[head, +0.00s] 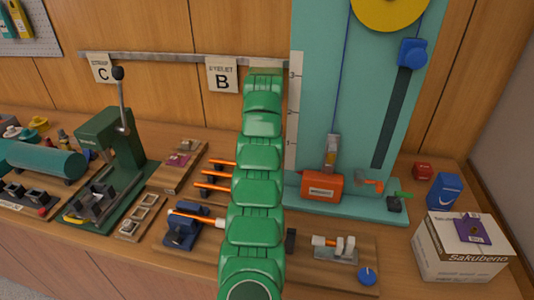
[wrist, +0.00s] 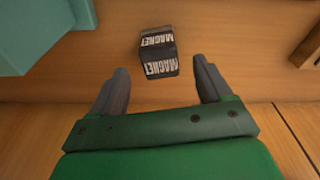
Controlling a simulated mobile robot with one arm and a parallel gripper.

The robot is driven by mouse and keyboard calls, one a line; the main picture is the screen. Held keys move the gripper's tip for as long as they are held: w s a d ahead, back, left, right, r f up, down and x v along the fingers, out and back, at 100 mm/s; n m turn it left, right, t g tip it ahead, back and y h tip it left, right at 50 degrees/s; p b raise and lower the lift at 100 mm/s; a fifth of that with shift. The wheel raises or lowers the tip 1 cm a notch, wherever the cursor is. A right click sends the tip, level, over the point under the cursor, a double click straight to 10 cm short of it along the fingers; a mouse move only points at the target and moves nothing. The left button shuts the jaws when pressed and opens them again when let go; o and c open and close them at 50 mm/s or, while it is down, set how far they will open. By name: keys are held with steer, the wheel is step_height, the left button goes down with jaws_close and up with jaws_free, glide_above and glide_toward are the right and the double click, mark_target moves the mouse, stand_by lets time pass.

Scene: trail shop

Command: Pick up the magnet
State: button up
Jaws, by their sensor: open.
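The magnet (wrist: 158,52) is a small dark block with white "MAGNET" labels on two visible faces. In the wrist view it sits on the wooden surface at upper middle. My gripper (wrist: 161,67) is open, with one grey finger to the left and one to the right. The magnet shows just past the fingertips, between their lines, with clear space on both sides. Nothing is held. I cannot make out the magnet in the head view, where my green arm covers the middle of the bench; the gripper cannot be made out there either.
In the wrist view a teal block (wrist: 38,30) is at upper left and a wooden edge (wrist: 309,48) at right. In the head view a teal panel (head: 330,60) stands right of my arm, a green press (head: 112,145) left, and a white carton (head: 455,262) at lower right.

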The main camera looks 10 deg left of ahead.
steer(key=shift+w+a+f, duration=0.1)
steer(key=shift+w+f, duration=0.15)
steer(key=shift+f, duration=1.15)
steer(key=shift+w+f, duration=0.2)
steer(key=shift+f, duration=1.15)
steer(key=shift+c, duration=0.4)
steer(key=c, duration=1.1)
